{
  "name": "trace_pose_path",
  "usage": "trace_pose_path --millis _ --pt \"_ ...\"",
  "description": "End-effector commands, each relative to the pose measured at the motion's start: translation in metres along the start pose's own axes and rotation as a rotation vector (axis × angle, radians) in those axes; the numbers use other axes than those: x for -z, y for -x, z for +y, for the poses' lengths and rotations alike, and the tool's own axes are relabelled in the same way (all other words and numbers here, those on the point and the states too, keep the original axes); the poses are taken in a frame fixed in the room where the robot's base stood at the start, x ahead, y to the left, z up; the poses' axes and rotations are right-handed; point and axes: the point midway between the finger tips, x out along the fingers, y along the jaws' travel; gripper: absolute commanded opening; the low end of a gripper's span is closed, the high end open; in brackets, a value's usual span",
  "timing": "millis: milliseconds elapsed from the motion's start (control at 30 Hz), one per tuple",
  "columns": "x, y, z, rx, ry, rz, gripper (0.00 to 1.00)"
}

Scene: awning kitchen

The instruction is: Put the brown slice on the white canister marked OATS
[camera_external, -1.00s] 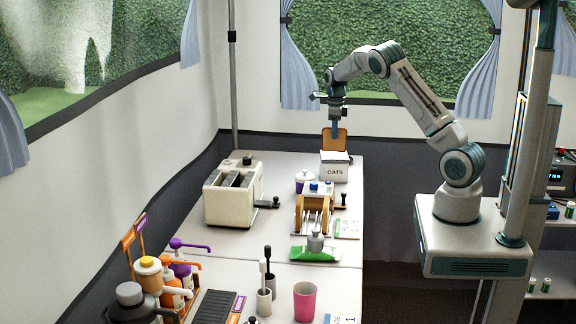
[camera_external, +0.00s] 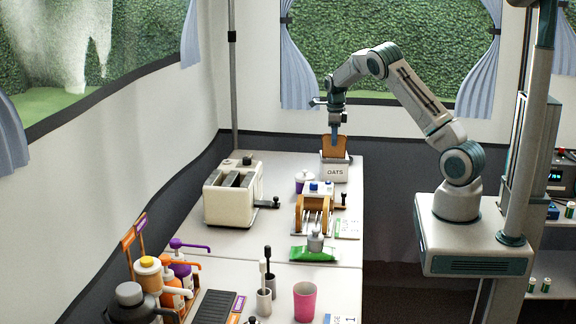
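A cream toaster (camera_external: 228,195) stands left of the canister. A green packet (camera_external: 312,253), a pink cup (camera_external: 307,301) and several bottles are nearer. Table space right of the toaster's back is clear.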

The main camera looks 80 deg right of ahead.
Motion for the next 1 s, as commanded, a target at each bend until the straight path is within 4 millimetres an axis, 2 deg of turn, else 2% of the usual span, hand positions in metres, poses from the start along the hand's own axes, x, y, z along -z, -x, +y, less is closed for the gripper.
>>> trace_pose_path --millis 167,400,600,733,900,1000 --pt "-0.001 0.025 -0.001 0.004 0.001 -0.003 0.36" --pt "-0.001 0.078 -0.001 0.004 0.001 -0.003 0.36" --pt "-0.001 0.109 -0.001 0.002 0.000 -0.001 0.36" --pt "0.000 0.119 -0.001 0.002 0.000 -0.001 0.36" --pt "0.000 0.122 0.000 0.001 0.003 -0.001 0.36" --pt "-0.002 0.126 0.011 -0.002 0.054 -0.010 0.36"
